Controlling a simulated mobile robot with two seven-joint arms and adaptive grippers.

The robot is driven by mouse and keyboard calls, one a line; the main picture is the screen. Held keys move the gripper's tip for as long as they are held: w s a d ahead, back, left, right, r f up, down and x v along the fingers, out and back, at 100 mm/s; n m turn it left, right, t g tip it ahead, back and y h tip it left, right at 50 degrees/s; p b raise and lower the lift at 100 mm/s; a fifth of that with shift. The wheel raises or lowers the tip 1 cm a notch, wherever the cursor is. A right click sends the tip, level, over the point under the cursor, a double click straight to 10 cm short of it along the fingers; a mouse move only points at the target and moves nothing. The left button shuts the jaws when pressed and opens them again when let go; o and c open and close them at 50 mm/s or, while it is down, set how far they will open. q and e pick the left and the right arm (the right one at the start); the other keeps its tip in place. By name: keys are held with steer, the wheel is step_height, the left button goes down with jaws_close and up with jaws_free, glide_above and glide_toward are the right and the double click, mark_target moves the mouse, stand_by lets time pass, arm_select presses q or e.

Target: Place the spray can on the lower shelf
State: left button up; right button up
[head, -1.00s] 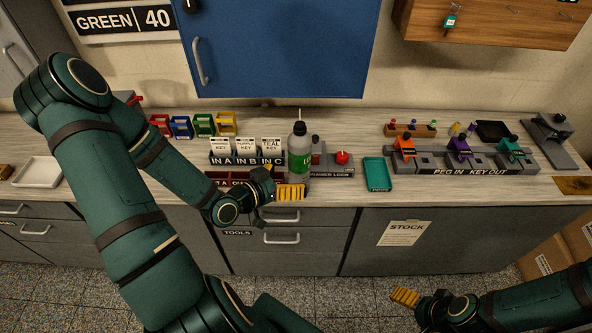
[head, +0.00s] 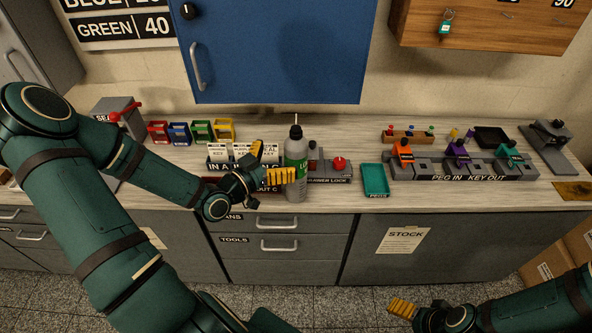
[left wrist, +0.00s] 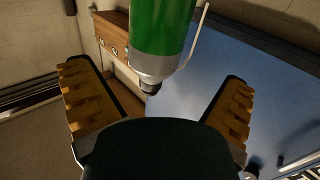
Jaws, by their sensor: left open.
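The spray can (head: 297,165) stands upright near the counter's front edge in the head view, bottle-shaped with a green band and dark top. The left wrist view shows its green body (left wrist: 160,28), inverted, beyond and between my finger lines. My left gripper (head: 268,163) is open, just left of the can, with one finger reaching beside it; I cannot tell whether it touches. Both spread fingers show in the left wrist view (left wrist: 158,108). My right gripper (head: 403,309) is low in front of the cabinets, and its jaw state is unclear. I can make out no lower shelf.
Key labels (head: 240,153) stand behind my left gripper. A red-button block (head: 338,170) and a teal tray (head: 375,180) lie right of the can. A peg-and-key station (head: 460,168) is farther right. A blue cabinet (head: 280,50) hangs above the counter (head: 330,203).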

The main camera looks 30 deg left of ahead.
mark_target(296, 148)
arm_select(q)
steer(key=shift+d+b+x, duration=0.15)
steer(key=shift+x, duration=1.3)
steer(key=shift+d+b+x, duration=0.15)
steer(key=shift+x, duration=1.3)
steer(key=shift+s, duration=0.15)
steer(key=c, duration=1.4)
